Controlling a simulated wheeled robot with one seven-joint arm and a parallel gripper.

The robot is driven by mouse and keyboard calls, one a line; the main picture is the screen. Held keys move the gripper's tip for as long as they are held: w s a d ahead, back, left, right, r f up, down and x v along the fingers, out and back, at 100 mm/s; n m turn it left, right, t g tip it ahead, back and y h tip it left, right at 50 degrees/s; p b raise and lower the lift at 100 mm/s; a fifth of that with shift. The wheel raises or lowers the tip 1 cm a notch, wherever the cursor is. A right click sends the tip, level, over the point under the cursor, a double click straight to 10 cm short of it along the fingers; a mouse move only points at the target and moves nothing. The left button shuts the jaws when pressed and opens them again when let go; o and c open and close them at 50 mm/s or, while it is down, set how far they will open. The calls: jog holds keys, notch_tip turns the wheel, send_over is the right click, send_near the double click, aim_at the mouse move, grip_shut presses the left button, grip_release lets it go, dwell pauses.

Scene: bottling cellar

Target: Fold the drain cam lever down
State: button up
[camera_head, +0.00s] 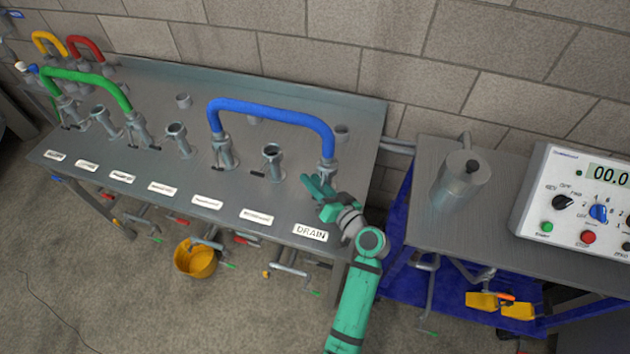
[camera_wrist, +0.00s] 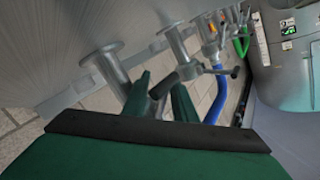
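The drain coupling (camera_head: 327,172) is the grey fitting under the right end of the blue hose (camera_head: 270,110), behind the DRAIN label (camera_head: 310,232). My gripper (camera_head: 312,186) is right in front of this coupling, and its fingers hide the lever in the head view. In the wrist view, my gripper (camera_wrist: 163,98) has its two green fingers apart. A dark lever handle (camera_wrist: 162,86) shows between the fingers. I cannot tell whether either finger touches it.
Several other couplings stand on the steel panel (camera_head: 150,85), including an open one (camera_head: 273,160) left of the drain. A green hose (camera_head: 90,76) is at the left. A side table with a metal pot (camera_head: 462,180) and a control box (camera_head: 580,205) stands at the right.

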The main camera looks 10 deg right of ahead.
jog(key=shift+r, duration=0.1)
jog(key=v, duration=1)
jog(key=shift+s+d, duration=0.1)
jog(key=shift+s, duration=0.3)
jog(key=shift+c, duration=0.4)
